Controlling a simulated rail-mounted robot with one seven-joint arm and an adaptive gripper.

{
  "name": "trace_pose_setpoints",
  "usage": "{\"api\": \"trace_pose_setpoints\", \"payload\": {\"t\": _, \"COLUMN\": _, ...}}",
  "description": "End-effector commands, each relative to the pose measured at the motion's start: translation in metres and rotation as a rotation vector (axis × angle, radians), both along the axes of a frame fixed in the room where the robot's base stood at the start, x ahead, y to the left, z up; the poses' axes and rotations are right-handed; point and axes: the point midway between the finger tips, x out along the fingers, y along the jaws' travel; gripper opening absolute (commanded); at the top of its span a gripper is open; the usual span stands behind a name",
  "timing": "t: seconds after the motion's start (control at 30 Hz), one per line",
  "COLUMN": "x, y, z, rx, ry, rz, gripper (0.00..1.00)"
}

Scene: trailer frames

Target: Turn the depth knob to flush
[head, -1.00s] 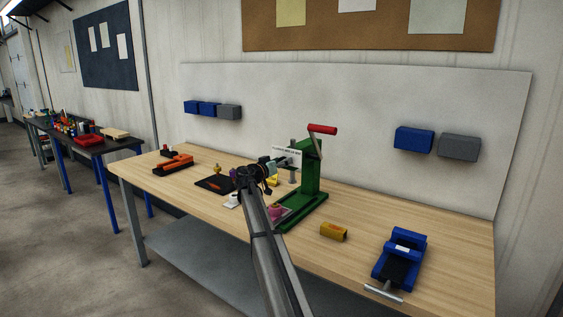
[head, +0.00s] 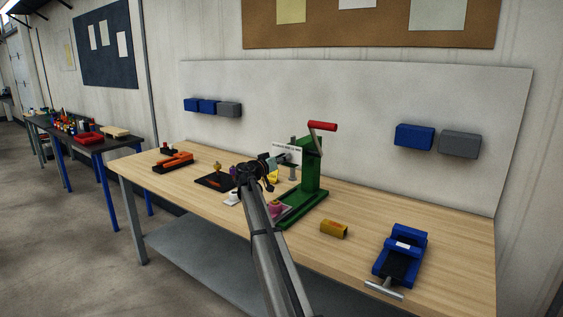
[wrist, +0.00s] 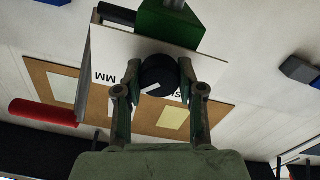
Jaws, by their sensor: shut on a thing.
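The depth knob (wrist: 158,74) is a dark round knob with a white line on its face, in the wrist view. My gripper (wrist: 160,68) has one finger on each side of it and is shut on it. The white line looks slanted. A white plate (wrist: 115,50) with black lettering, partly reading "MM", lies behind the knob; the fingers and knob cover much of the lettering. In the head view the plate (head: 287,151) is on the green press (head: 309,178), and my gripper (head: 279,161) is in front of it, hiding the knob.
The press has a red handle (head: 322,126) at its top. A black mat (head: 213,181) and an orange tool (head: 174,162) lie to the left.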

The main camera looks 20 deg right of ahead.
Motion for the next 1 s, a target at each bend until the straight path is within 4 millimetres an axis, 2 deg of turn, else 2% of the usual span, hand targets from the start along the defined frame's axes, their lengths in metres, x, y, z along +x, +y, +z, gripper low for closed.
{"api": "trace_pose_setpoints", "payload": {"t": 1.0, "x": 0.0016, "y": 0.0000, "z": 0.0006, "rx": -0.475, "ry": 0.789, "rz": 0.001, "gripper": 0.04}}
